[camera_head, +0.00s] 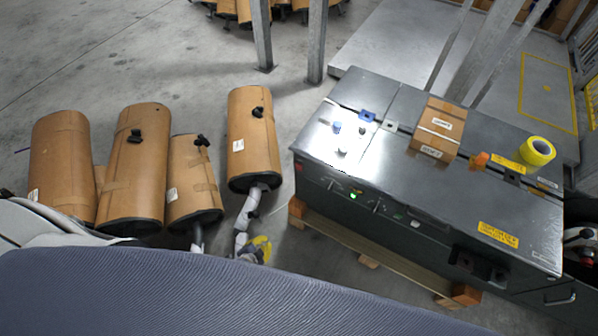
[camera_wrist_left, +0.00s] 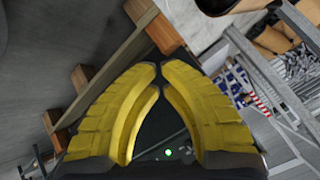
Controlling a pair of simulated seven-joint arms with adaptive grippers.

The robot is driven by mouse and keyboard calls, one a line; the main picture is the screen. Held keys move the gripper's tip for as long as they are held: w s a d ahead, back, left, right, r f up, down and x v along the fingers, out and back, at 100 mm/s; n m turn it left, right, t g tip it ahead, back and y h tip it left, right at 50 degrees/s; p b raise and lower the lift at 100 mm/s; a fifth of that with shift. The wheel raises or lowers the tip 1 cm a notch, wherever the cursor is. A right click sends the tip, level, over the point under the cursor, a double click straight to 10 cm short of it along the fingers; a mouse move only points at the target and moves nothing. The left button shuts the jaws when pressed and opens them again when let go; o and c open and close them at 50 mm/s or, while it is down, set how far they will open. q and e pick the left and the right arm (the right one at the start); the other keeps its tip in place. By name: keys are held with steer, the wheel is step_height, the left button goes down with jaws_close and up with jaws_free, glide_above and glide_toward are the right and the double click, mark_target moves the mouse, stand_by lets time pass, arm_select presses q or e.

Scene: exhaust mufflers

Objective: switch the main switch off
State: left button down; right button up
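The grey metal machine cabinet (camera_head: 455,205) stands right of centre in the head view. Its front face carries a row of small controls with a lit green lamp (camera_head: 353,195) and a small red part (camera_head: 299,168) near the left corner. I cannot tell which control is the main switch or how it is set. My left gripper (camera_head: 262,249), with yellow fingers, is left of and below the cabinet front, apart from it. In the left wrist view its fingertips (camera_wrist_left: 160,70) meet with nothing between them; the green lamp (camera_wrist_left: 168,152) shows between the finger bases. My right gripper is not seen.
Brown wrapped mufflers (camera_head: 253,140) stand left of the cabinet. A cardboard box (camera_head: 437,129) and a yellow tape roll (camera_head: 537,151) sit on the cabinet top. A wooden pallet (camera_head: 368,262) lies beneath it. Metal posts (camera_head: 316,40) rise behind. Floor between mufflers and cabinet is clear.

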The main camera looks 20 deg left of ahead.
arm_select(q)
steer(key=w+d+r+m+t+h, duration=0.1)
steer(key=w+d+r+m+t, duration=0.1)
steer(key=w+r+m, duration=0.3)
steer(key=w+d+r+m+t+h, duration=0.1)
steer(key=w+r+m+t, duration=0.3)
steer(key=r, duration=1)
steer(key=shift+w+d+r+m+h, duration=0.25)
steer(key=shift+w+d+m, duration=0.25)
steer(key=shift+w+m, duration=0.95)
steer(key=shift+w+n, duration=0.3)
steer(key=shift+n, duration=0.05)
steer(key=shift+w+f, duration=0.1)
glide_toward(303, 167)
steer(key=x, duration=0.4)
steer(key=shift+w+d+f, duration=0.1)
steer(key=shift+w, duration=0.05)
steer(key=shift+r+x, duration=0.2)
steer(key=shift+x, duration=0.85)
steer(key=shift+r, duration=0.1)
steer(key=shift+w, duration=0.1)
